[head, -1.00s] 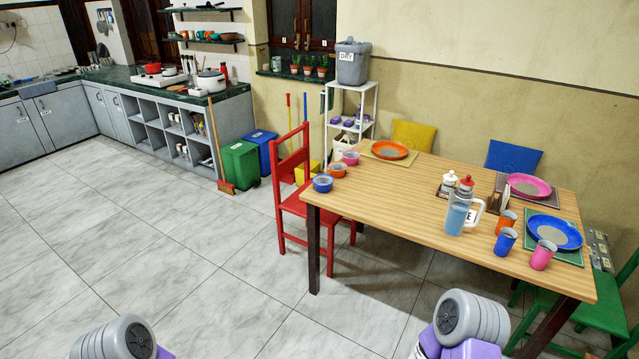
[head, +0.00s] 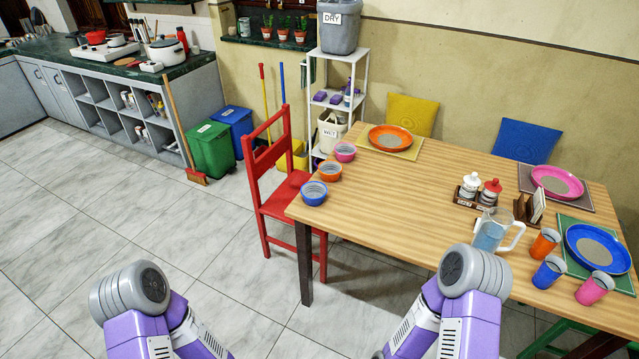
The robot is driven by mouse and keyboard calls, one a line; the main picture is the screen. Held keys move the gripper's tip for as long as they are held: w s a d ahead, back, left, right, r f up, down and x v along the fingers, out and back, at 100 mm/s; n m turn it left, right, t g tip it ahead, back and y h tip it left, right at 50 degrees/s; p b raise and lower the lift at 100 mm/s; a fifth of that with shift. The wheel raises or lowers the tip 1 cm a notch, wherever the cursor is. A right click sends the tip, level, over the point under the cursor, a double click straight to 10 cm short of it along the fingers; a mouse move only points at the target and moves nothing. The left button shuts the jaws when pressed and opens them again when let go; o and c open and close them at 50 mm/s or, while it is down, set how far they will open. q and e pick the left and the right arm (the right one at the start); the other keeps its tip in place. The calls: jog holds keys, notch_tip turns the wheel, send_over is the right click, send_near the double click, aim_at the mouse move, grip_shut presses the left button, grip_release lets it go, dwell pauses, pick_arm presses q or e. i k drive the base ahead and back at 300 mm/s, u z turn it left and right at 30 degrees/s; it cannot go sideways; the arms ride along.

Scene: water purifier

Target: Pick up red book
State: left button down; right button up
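I see no red book in the head view. My two arms show at the bottom edge as purple and grey links, one left of centre and one right of centre. Neither gripper is in view, so I cannot see whether they are open or hold anything.
A wooden table (head: 420,215) with plates, cups, bowls and a pitcher (head: 490,232) fills the right. A red chair (head: 272,185) stands at its left end. A green bin (head: 211,150) and broom (head: 190,150) stand by the counter. The tiled floor at left is clear.

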aim_at(297, 182)
jog(key=u, duration=1.05)
jog(key=k, duration=1.3)
jog(key=u, duration=0.9)
jog(key=i, duration=3.2)
jog(key=z, duration=0.4)
jog(key=i, duration=2)
jog(key=z, duration=0.7)
jog(key=i, duration=1.9)
jog(key=z, duration=2.3)
jog(key=i, duration=1.2)
jog(key=z, duration=0.9)
